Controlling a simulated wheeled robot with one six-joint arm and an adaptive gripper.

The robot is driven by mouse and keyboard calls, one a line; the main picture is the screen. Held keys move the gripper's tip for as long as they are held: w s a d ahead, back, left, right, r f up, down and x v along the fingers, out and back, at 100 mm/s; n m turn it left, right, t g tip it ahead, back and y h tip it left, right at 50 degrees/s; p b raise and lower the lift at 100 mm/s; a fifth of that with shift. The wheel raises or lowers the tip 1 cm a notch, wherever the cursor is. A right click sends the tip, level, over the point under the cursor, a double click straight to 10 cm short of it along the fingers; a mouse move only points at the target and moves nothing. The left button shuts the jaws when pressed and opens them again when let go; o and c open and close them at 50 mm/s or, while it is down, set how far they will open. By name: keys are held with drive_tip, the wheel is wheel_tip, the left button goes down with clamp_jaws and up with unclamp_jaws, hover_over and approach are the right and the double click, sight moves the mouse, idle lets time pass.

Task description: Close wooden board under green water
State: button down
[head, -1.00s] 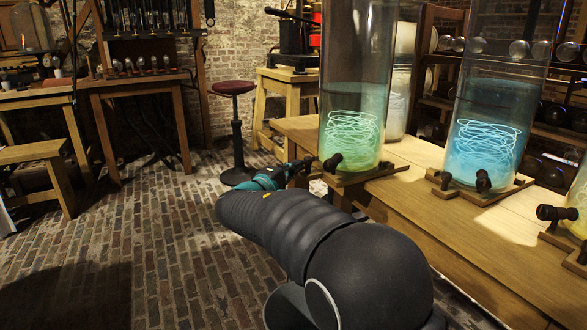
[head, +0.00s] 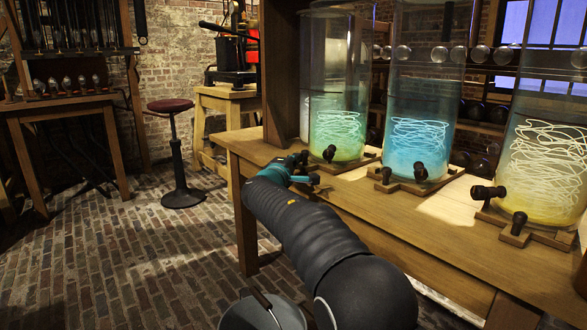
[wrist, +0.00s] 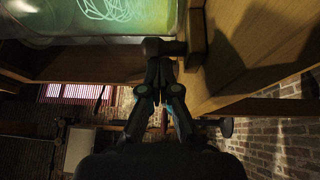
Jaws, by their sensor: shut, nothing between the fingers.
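The green water (head: 337,130) glows in a tall glass jar on the bench, the furthest of three coloured jars in the head view. Its wooden board (head: 366,161) lies under it. A black tap (head: 329,153) sticks out at the jar's foot. My gripper (head: 308,170) is shut and empty at the near left edge of this board. In the wrist view the fingertips (wrist: 164,62) meet at a dark knob (wrist: 163,47) beside the wooden board (wrist: 196,35); I cannot tell whether they touch. The green jar (wrist: 90,20) fills the top left there.
A blue jar (head: 418,110) and a yellow jar (head: 545,150) stand to the right on boards with black taps. The wooden bench (head: 400,225) runs under my arm. A grey bucket (head: 262,312) is at the bottom. A red stool (head: 172,106) stands on open brick floor.

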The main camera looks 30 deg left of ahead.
sight(304, 158)
drive_tip(key=shift+w+d, duration=0.45)
drive_tip(key=shift+w, duration=0.25)
drive_tip(key=shift+w+d, duration=0.4)
drive_tip(key=shift+w, duration=0.25)
